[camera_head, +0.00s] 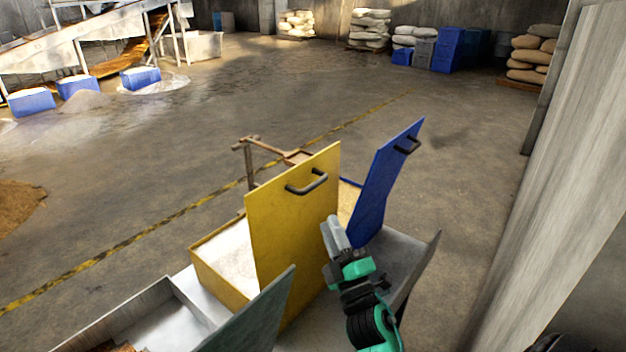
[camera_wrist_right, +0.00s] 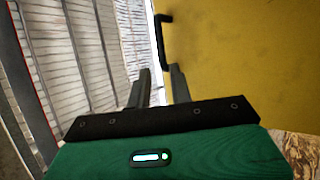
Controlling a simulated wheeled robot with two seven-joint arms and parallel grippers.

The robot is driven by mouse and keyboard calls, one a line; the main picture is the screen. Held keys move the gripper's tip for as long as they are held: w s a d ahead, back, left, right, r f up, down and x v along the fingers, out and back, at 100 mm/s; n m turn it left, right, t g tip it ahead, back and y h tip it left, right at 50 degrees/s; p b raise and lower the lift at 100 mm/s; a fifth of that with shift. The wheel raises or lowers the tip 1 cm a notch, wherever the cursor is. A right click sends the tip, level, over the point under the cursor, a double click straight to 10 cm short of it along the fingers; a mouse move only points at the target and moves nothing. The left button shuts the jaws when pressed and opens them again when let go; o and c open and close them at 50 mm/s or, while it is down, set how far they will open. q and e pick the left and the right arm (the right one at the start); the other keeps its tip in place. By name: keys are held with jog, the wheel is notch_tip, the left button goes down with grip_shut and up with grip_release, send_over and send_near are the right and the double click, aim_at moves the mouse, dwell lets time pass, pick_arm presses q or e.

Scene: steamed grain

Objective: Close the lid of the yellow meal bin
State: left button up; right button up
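The yellow meal bin (camera_head: 208,275) stands below centre in the head view, with pale meal inside. Its yellow lid (camera_head: 275,230) stands up steeply, open, with a dark handle (camera_head: 307,183) near its top edge. My right gripper (camera_head: 334,235) is just right of the lid, below the handle, with its fingers pointing up. In the right wrist view the lid (camera_wrist_right: 240,60) fills the right side, close to the fingers (camera_wrist_right: 162,85). A narrow gap shows between them and nothing is held. Whether a finger touches the lid cannot be told. My left gripper is out of view.
A blue lid (camera_head: 385,185) stands raised right of the yellow one, close to my right gripper. A grey metal bin (camera_head: 150,312) with a raised grey lid (camera_head: 255,318) is in front. A concrete wall (camera_head: 560,170) rises at right. Open floor lies beyond the bins.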

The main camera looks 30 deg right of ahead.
aim_at(314, 183)
jog(key=p+x, duration=0.4)
jog(key=x, duration=0.7)
jog(key=shift+w+d, duration=0.1)
grip_shut()
